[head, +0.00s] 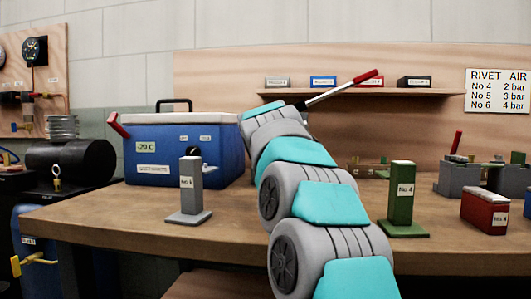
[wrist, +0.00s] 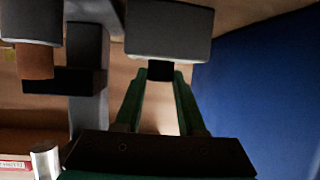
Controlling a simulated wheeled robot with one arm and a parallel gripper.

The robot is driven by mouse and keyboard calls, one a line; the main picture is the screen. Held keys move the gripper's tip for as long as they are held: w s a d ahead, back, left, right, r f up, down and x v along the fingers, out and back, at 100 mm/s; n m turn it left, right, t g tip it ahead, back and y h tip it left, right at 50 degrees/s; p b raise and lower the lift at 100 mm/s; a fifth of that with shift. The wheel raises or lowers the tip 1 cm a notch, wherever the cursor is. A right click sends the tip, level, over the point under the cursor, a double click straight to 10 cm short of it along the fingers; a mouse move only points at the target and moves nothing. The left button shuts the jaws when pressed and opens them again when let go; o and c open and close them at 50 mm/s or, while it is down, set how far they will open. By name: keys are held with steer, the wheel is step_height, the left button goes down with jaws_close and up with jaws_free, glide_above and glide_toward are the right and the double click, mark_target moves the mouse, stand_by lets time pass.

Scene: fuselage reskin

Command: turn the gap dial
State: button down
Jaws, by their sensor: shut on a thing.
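In the wrist view, the green fingers of my gripper (wrist: 160,85) are closed around a small black knob (wrist: 160,70). The knob sits at the edge of a grey block (wrist: 168,32) and looks like the gap dial, though no marking on it can be read. In the head view my gripper is hidden behind my own arm. A metal lever with a red grip (head: 365,76) sticks out to the upper right from behind my arm. The body it belongs to is hidden there.
A blue cooler box (head: 150,147) stands left of my arm, and its blue side (wrist: 262,100) fills the wrist view's right. Grey (head: 190,185) and green (head: 401,195) No 4 posts stand on the wooden bench (head: 110,215). A shelf (head: 400,92) holds several small boxes.

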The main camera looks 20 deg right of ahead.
steer(key=shift+d+r+n+t+y+p, duration=0.15)
steer(key=shift+n+y+p, duration=0.2)
steer(key=shift+p, duration=0.2)
steer(key=shift+r+n+t+y+p, duration=0.15)
steer(key=shift+n+y+p, duration=0.2)
steer(key=shift+p, duration=0.2)
steer(key=shift+f, duration=0.3)
steer(key=c, duration=0.5)
jaws_free()
steer(key=shift+s, duration=0.2)
steer(key=v, duration=0.7)
steer(key=shift+s, duration=0.25)
steer(key=shift+r, duration=0.1)
